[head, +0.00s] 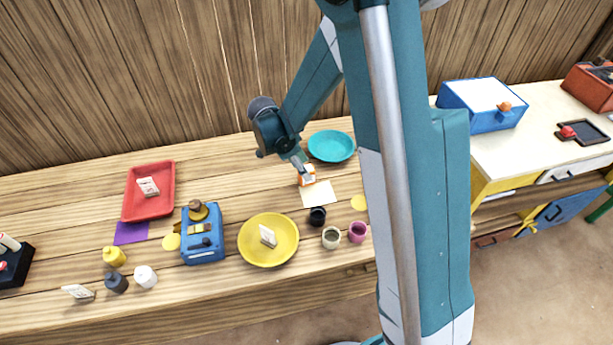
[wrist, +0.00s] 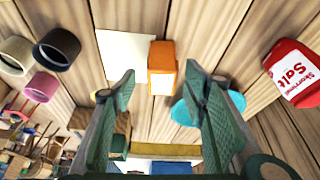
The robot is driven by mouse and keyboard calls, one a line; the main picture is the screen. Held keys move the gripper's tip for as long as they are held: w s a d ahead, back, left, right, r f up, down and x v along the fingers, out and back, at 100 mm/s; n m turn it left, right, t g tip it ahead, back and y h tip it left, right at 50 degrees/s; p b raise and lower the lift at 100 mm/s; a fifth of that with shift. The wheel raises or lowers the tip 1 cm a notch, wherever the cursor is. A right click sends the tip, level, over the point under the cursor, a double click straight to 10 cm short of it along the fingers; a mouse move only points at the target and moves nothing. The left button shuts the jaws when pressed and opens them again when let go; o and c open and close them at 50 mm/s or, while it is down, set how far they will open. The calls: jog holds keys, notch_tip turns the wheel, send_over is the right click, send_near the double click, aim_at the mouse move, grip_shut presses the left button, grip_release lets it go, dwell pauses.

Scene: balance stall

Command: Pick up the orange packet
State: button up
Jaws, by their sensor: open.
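The orange packet (head: 309,180) with a pale label is on the wooden table, beside a cream square sheet (head: 319,195). My arm's end partly covers it in the head view. In the wrist view the packet (wrist: 162,56) shows whole, at the sheet's right edge (wrist: 122,52). My gripper (head: 301,168) is right over the packet. In the wrist view its two fingers (wrist: 160,82) are spread wide and empty, one on each side of the packet in the picture, with gaps to both sides. I cannot tell how far above the packet the tips are.
A teal plate (head: 331,146) lies close behind the packet. A black cup (head: 317,216), a beige cup (head: 331,238) and a pink cup (head: 357,232) stand in front. A yellow plate (head: 247,240) is front left. A red salt packet (wrist: 293,73) shows in the wrist view.

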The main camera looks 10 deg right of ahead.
jog(key=shift+f, duration=0.1)
jog(key=shift+b+x, duration=0.35)
jog(key=shift+x, duration=2.2)
jog(key=shift+w+a, duration=0.15)
jog(key=c, duration=1)
